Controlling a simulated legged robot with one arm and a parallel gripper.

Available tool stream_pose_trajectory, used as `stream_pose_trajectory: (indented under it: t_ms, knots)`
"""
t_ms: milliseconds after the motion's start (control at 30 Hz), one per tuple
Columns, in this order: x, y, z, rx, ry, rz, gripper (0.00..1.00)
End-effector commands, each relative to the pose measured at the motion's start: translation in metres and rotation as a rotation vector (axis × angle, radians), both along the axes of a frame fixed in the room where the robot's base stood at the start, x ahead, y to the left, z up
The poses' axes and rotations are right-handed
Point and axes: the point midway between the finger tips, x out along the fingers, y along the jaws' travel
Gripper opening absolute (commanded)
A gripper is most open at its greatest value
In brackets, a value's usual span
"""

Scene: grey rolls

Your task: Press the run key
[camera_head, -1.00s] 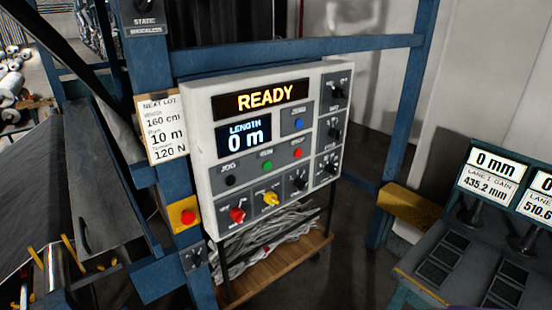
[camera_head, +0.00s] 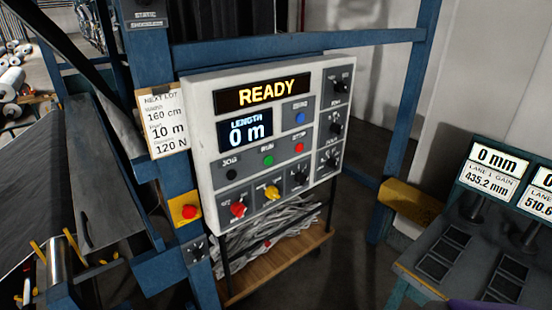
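The white control panel (camera_head: 205,95) hangs on a blue frame in the middle of the view. Its upper display (camera_head: 266,93) reads READY in yellow, and the smaller display (camera_head: 245,132) reads LENGTH 0 m. The green run key (camera_head: 268,160) sits under the label RUN. The black jog key (camera_head: 231,174) is to its left and the red stop key (camera_head: 299,148) to its right. A blue zero key (camera_head: 300,118) is above. My gripper is not visible in this view, and nothing covers the run key.
A red emergency button on a yellow box (camera_head: 187,210) is left of the panel. Red and yellow knobs (camera_head: 272,192) are below the keys. The blue upright (camera_head: 405,130) stands right of the panel. A console with displays (camera_head: 490,172) is at far right.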

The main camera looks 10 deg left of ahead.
Motion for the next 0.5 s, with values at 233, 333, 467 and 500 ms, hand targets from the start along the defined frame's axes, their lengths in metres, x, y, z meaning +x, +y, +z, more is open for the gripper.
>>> stream_pose_trajectory:
  t_ms: [233,333,467,500]
  knots:
    - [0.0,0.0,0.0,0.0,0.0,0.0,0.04]
    - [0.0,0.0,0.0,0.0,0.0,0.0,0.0]
    - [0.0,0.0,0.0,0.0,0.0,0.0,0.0]
    - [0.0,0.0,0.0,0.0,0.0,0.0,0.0]
